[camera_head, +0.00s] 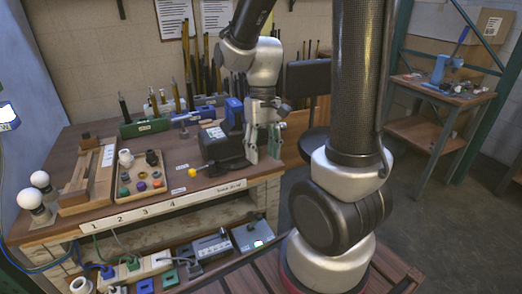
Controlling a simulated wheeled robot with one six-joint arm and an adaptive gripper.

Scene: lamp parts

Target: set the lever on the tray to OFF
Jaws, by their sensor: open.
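A lever with a yellow ball end (192,172) sticks out to the left from a dark box-shaped device (222,146) at the right part of the workbench. I cannot read any ON or OFF mark by it. A light wooden tray (160,190) holding small round coloured parts lies to the left of the lever. I cannot make out a lever on that tray. My gripper (264,157) is open and points down, just right of the dark device and at the bench's right end. Nothing shows between its fingers.
White bulbs (33,198) stand at the bench's left end beside a wooden rack (78,185). A green tool block (144,127) and blue clamps stand behind. A lower shelf holds several sockets and boxes (210,246). A second table (445,95) stands at back right.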

